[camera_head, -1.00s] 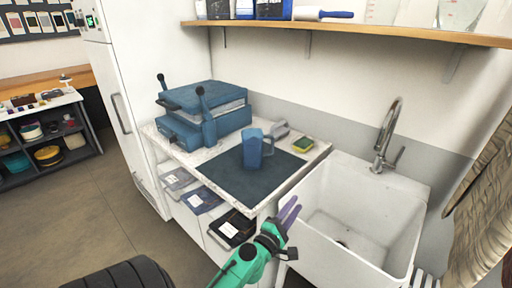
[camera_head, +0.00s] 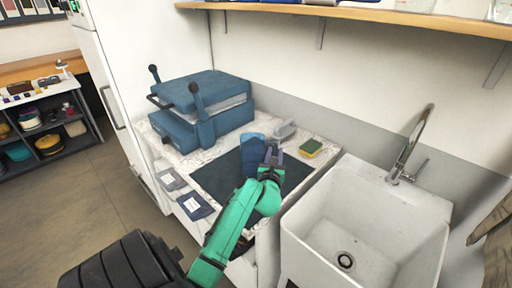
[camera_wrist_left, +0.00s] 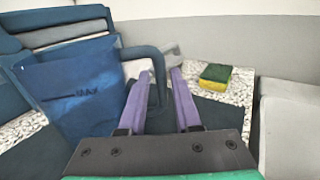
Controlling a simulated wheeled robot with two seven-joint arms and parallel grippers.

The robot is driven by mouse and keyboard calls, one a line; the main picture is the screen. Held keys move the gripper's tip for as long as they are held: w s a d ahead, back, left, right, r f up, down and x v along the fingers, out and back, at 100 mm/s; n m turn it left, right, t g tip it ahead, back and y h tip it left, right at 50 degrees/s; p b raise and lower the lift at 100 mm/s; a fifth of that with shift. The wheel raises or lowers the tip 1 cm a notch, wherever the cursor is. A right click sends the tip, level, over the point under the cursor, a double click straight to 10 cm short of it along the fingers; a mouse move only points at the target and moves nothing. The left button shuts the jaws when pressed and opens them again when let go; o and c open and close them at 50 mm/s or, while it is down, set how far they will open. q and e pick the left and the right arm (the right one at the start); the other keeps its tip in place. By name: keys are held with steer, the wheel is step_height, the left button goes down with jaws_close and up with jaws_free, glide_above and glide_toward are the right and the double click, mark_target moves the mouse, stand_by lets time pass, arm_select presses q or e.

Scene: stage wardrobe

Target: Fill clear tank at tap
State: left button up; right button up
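The tank (camera_head: 251,146), a blue see-through jug with a side handle, stands upright on the dark mat (camera_head: 222,177). The tap (camera_head: 408,150) arches over the white sink (camera_head: 308,250) at right. My right gripper is not in view.
A yellow-green sponge (camera_head: 311,148) lies on the speckled counter right of the gripper. A grey object (camera_head: 285,131) lies behind the tank. A blue press (camera_head: 203,110) stands at the counter's left. A wooden shelf (camera_head: 400,17) runs above.

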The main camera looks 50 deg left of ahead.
arm_select(q)
steer(key=x, duration=0.4)
steer(key=shift+w+a+r+p, duration=0.15)
steer(key=shift+w+r+p, duration=0.05)
steer(key=shift+w+p, duration=0.1)
jaws_close()
stand_by(1.1)
